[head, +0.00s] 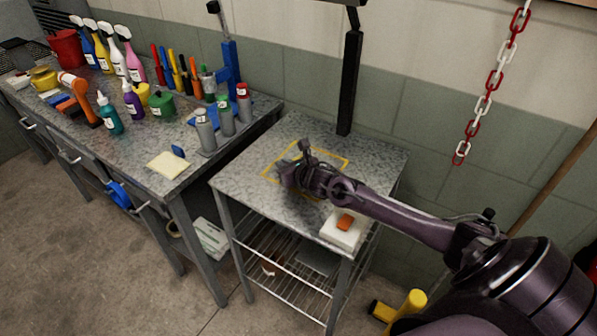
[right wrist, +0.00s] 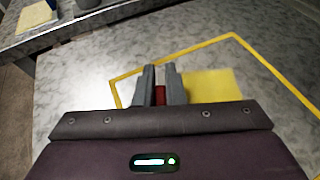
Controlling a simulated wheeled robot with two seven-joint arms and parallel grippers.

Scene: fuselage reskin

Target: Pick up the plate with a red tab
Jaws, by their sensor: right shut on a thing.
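My right gripper (right wrist: 161,82) reaches down to the small metal-topped table. In the right wrist view its two grey fingers are closed on a small red tab (right wrist: 160,95). A flat yellow plate (right wrist: 212,86) shows just right of the fingers, inside a yellow outline marked on the tabletop. The join between tab and plate is hidden by the fingers and gripper body. In the head view the right gripper (head: 290,176) is over the outlined area, and the plate is hidden there. My left gripper is not in view.
A white block with an orange piece (head: 344,224) sits at the table's front right corner. A black post (head: 350,80) rises behind. The workbench (head: 140,150) at left is crowded with spray bottles and tools. A red-white chain (head: 490,85) hangs at right.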

